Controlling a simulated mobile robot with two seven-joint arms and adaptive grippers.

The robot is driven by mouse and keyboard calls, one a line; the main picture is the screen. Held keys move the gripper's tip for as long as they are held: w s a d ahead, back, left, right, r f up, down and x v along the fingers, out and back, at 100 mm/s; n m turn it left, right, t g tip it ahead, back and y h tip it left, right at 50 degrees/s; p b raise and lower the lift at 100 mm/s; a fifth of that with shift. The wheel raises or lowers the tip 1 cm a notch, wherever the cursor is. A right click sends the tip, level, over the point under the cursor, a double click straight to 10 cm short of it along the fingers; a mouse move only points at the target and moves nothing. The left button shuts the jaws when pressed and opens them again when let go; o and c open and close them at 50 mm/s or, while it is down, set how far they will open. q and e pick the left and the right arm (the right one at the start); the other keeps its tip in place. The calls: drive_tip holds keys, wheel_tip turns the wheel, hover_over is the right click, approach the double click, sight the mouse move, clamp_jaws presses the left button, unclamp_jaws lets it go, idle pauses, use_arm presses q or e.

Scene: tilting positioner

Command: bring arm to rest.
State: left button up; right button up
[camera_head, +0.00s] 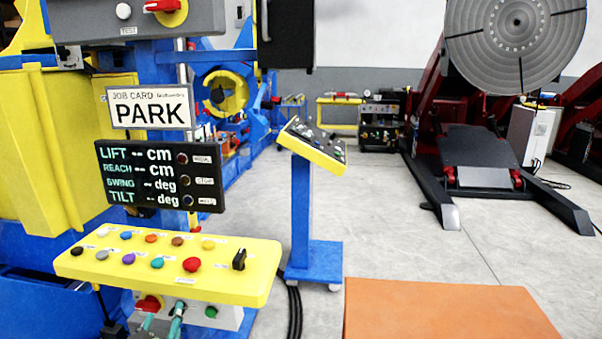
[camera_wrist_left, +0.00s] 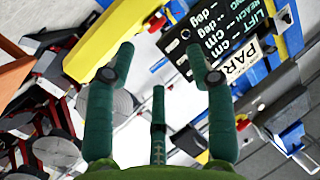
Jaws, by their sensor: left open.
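My left gripper (camera_head: 163,326) shows only at the bottom edge of the head view, low under the yellow button console (camera_head: 150,268). In the left wrist view its green fingers (camera_wrist_left: 160,62) are spread wide, with nothing between them. The console carries several coloured buttons, a red one (camera_head: 193,264) and a black switch (camera_head: 239,259). Above it a black display (camera_head: 160,199) lists LIFT, REACH, SWING and TILT with dashes for values. A job card (camera_head: 150,107) above that reads PARK. My right gripper is in neither view.
A grey box (camera_head: 201,307) with green and red buttons sits under the console. A blue pedestal (camera_head: 302,215) with a tilted yellow panel stands to its right. An orange surface (camera_head: 450,312) fills the lower right. A large positioner disc (camera_head: 515,40) stands behind. Grey floor between is clear.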

use_arm(q)
drive_tip(key=s+d+f+m+g+h, duration=0.1)
drive_tip(key=s+d+f+g+h, duration=0.15)
drive_tip(key=s+f+g, duration=0.65)
drive_tip(key=s+d+f+m+g+h, duration=0.1)
drive_tip(key=s+d+f+g, duration=0.2)
drive_tip(key=s+f, duration=1.15)
drive_tip(key=s+f+g, duration=0.1)
drive_tip(key=s+f, duration=0.2)
drive_tip(key=f, duration=0.9)
drive_tip(key=s+f+g, duration=0.1)
drive_tip(key=s+f, duration=0.2)
drive_tip(key=f, duration=0.8)
drive_tip(key=s+a+f+g, duration=0.1)
drive_tip(key=s+a+f, duration=0.2)
drive_tip(key=s+f, duration=0.9)
drive_tip(key=s, duration=0.2)
drive_tip(key=shift+s+f, duration=0.2)
drive_tip(key=shift+s, duration=0.2)
